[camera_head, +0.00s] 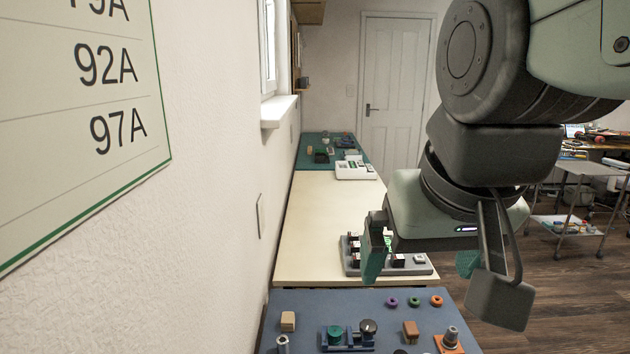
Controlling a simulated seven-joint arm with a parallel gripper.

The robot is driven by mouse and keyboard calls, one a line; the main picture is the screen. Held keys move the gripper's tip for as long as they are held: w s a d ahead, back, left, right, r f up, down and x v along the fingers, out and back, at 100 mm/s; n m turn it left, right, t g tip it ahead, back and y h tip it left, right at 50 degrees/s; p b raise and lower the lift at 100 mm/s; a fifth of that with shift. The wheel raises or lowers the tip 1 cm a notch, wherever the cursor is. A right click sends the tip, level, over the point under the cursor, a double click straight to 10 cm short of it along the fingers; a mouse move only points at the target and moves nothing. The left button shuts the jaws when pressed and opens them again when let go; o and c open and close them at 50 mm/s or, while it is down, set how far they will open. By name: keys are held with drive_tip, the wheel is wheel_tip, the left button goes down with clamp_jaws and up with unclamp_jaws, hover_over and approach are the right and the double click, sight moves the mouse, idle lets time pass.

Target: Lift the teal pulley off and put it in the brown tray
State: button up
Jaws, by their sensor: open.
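A teal round part (335,334), apparently the teal pulley, sits on a blue fixture (352,343) at the front of the blue-grey work mat, low in the picture. A dark knob (368,328) stands beside it on the same fixture. No brown tray can be made out in this view. My gripper (421,262) hangs up and to the right of the pulley in the picture, apart from it. Its two teal-tipped fingers are spread wide, with nothing visibly held between them.
On the mat (300,303) are a tan block (287,321), a brown block (410,331), an orange fixture with a metal post (450,340) and several small coloured rings (414,302). A grey component board (418,268) lies behind my gripper on the cream table (315,235). A wall borders the left.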

drive_tip(key=s, duration=0.1)
drive_tip(key=s+f, duration=0.1)
drive_tip(key=s, duration=0.1)
drive_tip(key=shift+s+d+f+t, duration=0.1)
drive_tip(key=shift+d+f+t, duration=0.05)
drive_tip(key=shift+t, duration=0.15)
drive_tip(key=shift+c, duration=0.3)
drive_tip(key=shift+s+f, duration=0.2)
drive_tip(key=shift+s, duration=0.05)
drive_tip(key=c, duration=0.5)
